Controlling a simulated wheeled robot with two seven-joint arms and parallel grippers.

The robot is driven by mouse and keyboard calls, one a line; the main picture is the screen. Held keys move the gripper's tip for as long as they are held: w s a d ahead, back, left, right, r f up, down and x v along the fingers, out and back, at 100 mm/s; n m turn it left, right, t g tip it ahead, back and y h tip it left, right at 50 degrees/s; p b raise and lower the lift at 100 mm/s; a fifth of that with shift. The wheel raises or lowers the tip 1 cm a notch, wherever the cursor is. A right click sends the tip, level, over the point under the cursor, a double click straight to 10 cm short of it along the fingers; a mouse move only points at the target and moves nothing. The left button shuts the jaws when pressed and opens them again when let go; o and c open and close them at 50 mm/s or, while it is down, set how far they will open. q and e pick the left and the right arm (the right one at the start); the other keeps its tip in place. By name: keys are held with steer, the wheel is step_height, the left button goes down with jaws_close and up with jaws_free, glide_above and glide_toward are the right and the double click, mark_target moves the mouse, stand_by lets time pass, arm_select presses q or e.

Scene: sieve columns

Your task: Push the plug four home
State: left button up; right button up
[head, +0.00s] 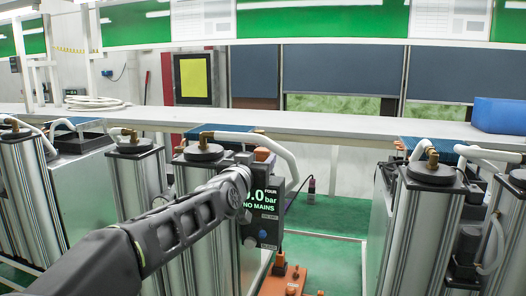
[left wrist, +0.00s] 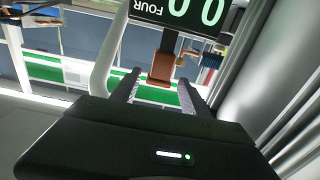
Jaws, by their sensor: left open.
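An orange-brown block, likely plug four (head: 263,154), shows just above the box. In the left wrist view a brown block (left wrist: 162,68) hangs below the inverted FOUR display (left wrist: 178,12). My left gripper (left wrist: 158,86) is open, with its two fingers on either side of the brown block's line; I cannot tell whether they touch it. In the head view my left gripper (head: 240,178) partly covers the box's upper left. My right gripper is not in view.
Sieve columns with white hoses stand left (head: 135,190) and right (head: 425,230). A long white shelf (head: 330,124) runs behind, with a blue bin (head: 498,115) at its right. An orange base (head: 280,278) sits on the green floor. A white hose (left wrist: 105,60) passes left of my fingers.

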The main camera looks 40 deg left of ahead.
mark_target(261, 157)
arm_select(q)
steer(key=p+x, duration=0.1)
steer(key=x, duration=0.3)
steer(key=shift+r+p, duration=0.1)
steer(key=shift+p, duration=0.2)
steer(key=shift+w+a, duration=0.15)
steer(key=shift+w, duration=0.1)
steer(key=shift+c, duration=0.3)
jaws_close()
